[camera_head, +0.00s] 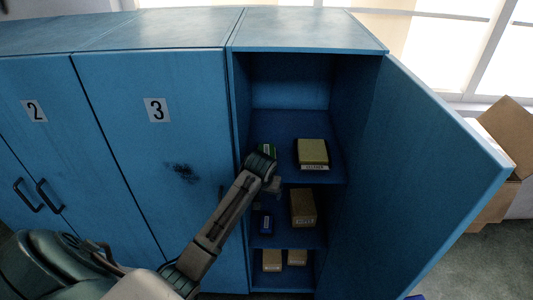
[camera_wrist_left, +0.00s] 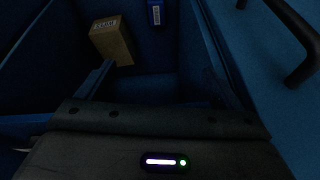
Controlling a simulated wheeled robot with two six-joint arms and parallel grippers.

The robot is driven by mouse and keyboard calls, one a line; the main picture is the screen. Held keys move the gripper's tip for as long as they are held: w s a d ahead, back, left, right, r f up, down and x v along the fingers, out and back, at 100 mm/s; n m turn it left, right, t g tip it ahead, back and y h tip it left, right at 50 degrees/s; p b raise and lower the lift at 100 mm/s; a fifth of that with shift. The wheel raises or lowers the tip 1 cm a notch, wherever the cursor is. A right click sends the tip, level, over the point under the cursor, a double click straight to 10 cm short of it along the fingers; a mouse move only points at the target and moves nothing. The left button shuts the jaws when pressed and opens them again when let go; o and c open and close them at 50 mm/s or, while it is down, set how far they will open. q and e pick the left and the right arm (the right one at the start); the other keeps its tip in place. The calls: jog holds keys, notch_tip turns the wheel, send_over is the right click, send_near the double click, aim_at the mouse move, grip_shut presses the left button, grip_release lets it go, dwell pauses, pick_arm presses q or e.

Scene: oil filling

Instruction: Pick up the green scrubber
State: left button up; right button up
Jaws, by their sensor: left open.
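A small green item (camera_head: 267,148), which looks like the green scrubber, sits on the upper shelf of the open blue cabinet, near its left wall. My left wrist and gripper hide most of it in the head view. My left gripper (camera_head: 268,182) is at the cabinet opening, just in front of and below the green item. In the left wrist view its fingers (camera_wrist_left: 157,85) are spread apart with nothing between them. I cannot make out the green item in that view. My right gripper is not in view.
A yellow box (camera_head: 312,152) stands right on the upper shelf. The middle shelf holds a brown box (camera_head: 303,208) and a blue box (camera_head: 266,223); small tan boxes (camera_head: 272,260) sit below. The open door (camera_head: 420,170) bounds the right; closed door 3 (camera_head: 150,150) bounds the left.

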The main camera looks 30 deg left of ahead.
pick_arm(q)
notch_tip(320, 180, up, 4)
jog(key=r, duration=0.1)
jog(key=n, duration=0.3)
send_near(266, 151)
jog(key=shift+s+f+p, duration=0.2)
jog(key=shift+f+p, duration=0.15)
jog(key=p+x, duration=0.1)
jog(key=x, duration=0.3)
jog(key=shift+w+a+f, duration=0.1)
jog(key=shift+a+f, duration=0.05)
jog(key=shift+f, duration=0.15)
jog(key=shift+w+f+p, duration=0.3)
jog(key=shift+f+p, duration=0.05)
jog(key=shift+p, duration=0.25)
jog(key=p+x, duration=0.1)
jog(key=x, duration=0.1)
jog(key=p+x, duration=0.1)
jog(key=x, duration=0.1)
jog(key=shift+w, duration=0.3)
jog(key=shift+w+a+f, duration=0.1)
jog(key=shift+f, duration=0.2)
jog(key=shift+c, duration=0.5)
